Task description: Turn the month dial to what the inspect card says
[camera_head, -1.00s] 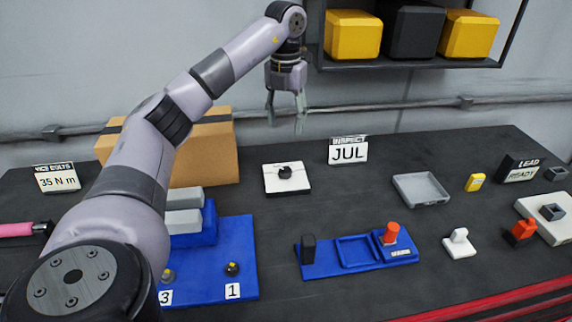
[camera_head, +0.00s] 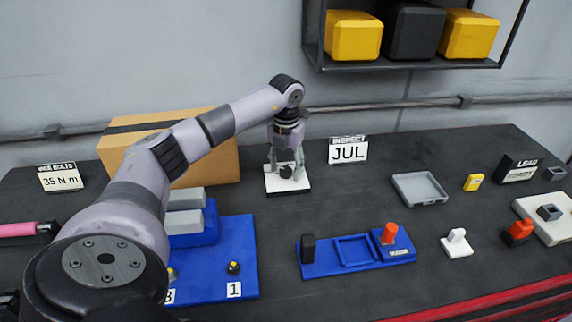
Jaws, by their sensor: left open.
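The inspect card (camera_head: 348,151) stands at the back of the bench and reads JUL. The month dial is a black knob (camera_head: 286,172) on a white square plate (camera_head: 289,188), left of the card. My left gripper (camera_head: 286,166) points down over the plate, open, with its fingers around or just above the knob. I cannot tell whether the fingers touch it. Any marks on the dial are too small or hidden to read. My right gripper is not in view.
A cardboard box (camera_head: 215,150) stands close behind and left of the dial. A blue fixture (camera_head: 325,266) with a red knob lies in front. A grey tray (camera_head: 419,188) is to the right. A shelf with bins (camera_head: 410,64) hangs above. The bench between dial and tray is clear.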

